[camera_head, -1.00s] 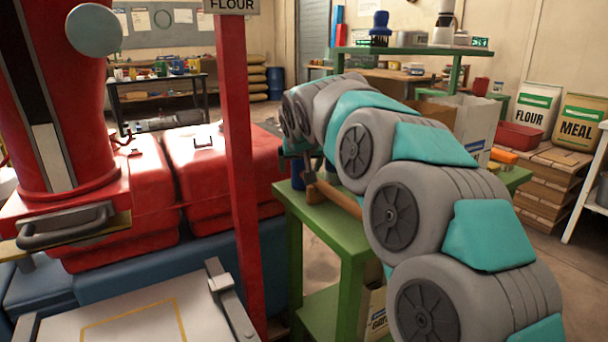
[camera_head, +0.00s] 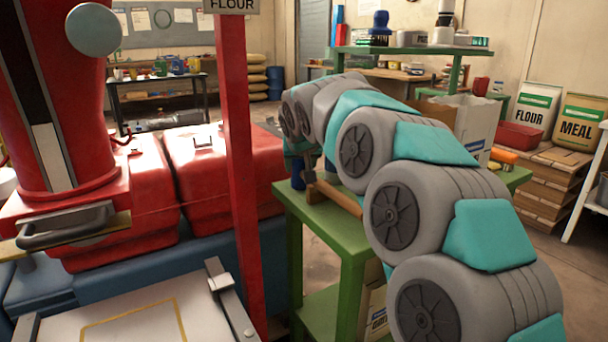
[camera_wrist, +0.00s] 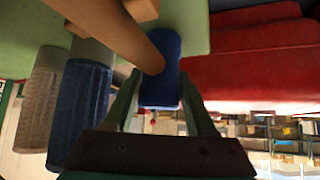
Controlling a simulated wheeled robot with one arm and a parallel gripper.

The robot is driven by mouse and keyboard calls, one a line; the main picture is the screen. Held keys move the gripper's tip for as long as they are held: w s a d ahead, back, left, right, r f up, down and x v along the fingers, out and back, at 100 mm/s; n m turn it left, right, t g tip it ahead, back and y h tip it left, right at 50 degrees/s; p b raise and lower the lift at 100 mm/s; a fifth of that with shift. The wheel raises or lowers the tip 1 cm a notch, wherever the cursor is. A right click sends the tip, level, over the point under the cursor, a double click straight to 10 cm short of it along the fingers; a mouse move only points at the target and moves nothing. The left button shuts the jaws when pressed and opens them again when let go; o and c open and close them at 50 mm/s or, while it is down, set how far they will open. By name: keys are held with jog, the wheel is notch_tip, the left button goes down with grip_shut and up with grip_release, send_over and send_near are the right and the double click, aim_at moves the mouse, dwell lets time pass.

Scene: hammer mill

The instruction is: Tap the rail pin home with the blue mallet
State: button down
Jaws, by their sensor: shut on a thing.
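The blue mallet's head (camera_wrist: 160,88) shows in the wrist view between the two fingers of my gripper (camera_wrist: 160,97), which is shut on it. Its wooden handle (camera_wrist: 112,32) runs from the head to the upper left. I cannot tell whether the mallet touches the bench. I cannot make out the rail pin; a grey rail with a pale block (camera_head: 220,283) edges the tray at lower left.
A red post (camera_head: 239,170) stands between the tray and the green bench (camera_head: 330,232). Red bins (camera_head: 205,180) lie behind it. In the wrist view, dark blue (camera_wrist: 80,112) and beige (camera_wrist: 38,108) ribbed cylinders sit left of the gripper.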

jog(key=shift+r, duration=0.1)
dwell(0.3)
notch_tip(320, 180, up, 9)
jog(key=shift+r+p, duration=0.15)
jog(key=shift+p, duration=0.2)
jog(key=shift+r, duration=0.35)
dwell(0.3)
